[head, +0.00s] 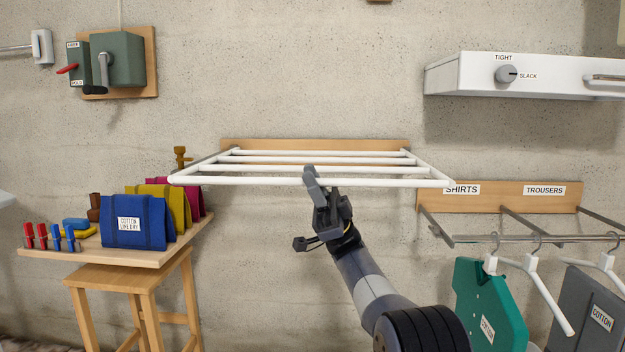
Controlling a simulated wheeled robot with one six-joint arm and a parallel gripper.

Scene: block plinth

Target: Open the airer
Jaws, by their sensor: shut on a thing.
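The airer (230,181) is a white rack of several parallel bars, fixed to a wooden board (315,146) on the wall. It stands out from the wall, close to level. My gripper (311,176) is at the front bar, near its middle, and is shut on that bar. The far finger is partly hidden behind the near parts of the gripper. My arm reaches up to it from below right.
A wooden stool (140,280) at left bears folded cloths (139,222) and pegs. At right, a rail (540,238) holds hangers with garments (485,305). A white box (540,75) with a knob is above it.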

